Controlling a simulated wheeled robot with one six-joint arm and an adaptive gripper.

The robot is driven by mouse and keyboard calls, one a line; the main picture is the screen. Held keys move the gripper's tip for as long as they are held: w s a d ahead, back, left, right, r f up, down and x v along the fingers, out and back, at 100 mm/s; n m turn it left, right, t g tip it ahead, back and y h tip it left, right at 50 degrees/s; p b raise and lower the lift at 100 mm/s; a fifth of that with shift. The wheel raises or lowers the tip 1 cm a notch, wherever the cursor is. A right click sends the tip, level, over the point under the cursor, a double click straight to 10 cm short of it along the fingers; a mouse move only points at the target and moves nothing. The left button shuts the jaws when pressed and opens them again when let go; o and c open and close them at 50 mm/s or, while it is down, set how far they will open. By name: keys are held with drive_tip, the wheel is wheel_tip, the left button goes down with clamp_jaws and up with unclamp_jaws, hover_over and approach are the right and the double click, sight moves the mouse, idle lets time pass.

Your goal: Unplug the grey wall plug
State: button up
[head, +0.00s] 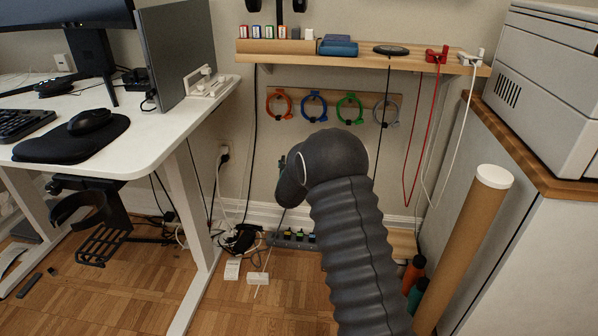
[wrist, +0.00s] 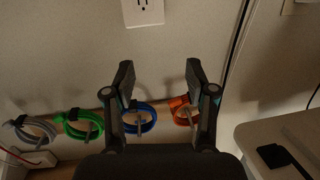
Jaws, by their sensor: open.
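The wrist view, turned over, shows an outlet with bare slots (wrist: 143,12) above the fingertips. The edge of another plate (wrist: 298,4) is cut off at top right. No plug shows clearly there.
Orange, blue, green and grey coiled cables (head: 313,106) hang on a wooden rail under a shelf (head: 360,57). The white desk (head: 150,105) stands left. A power strip (head: 290,240) and loose cables lie on the floor. A cardboard tube (head: 465,240) leans at right.

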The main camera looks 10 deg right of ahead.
wheel_tip(320, 180, down, 11)
drive_tip(key=w+d+t+h, duration=0.1)
drive_tip(key=h, duration=0.1)
drive_tip(key=shift+w+m+h+b, duration=0.3)
drive_tip(key=shift+w+m, duration=0.1)
drive_tip(key=shift+w+d+r, duration=0.1)
drive_tip(key=shift+w, duration=0.05)
drive_tip(key=b+x, duration=0.1)
drive_tip(key=x, duration=0.2)
drive_tip(key=b+x, duration=0.1)
drive_tip(key=x, duration=0.2)
drive_tip(key=shift+w+f, duration=0.2)
drive_tip(key=shift+w, duration=0.05)
drive_tip(key=shift+r+b+x, duration=0.25)
drive_tip(key=shift+b+x, duration=0.7)
drive_tip(key=shift+x, duration=0.15)
drive_tip(key=shift+b, duration=0.75)
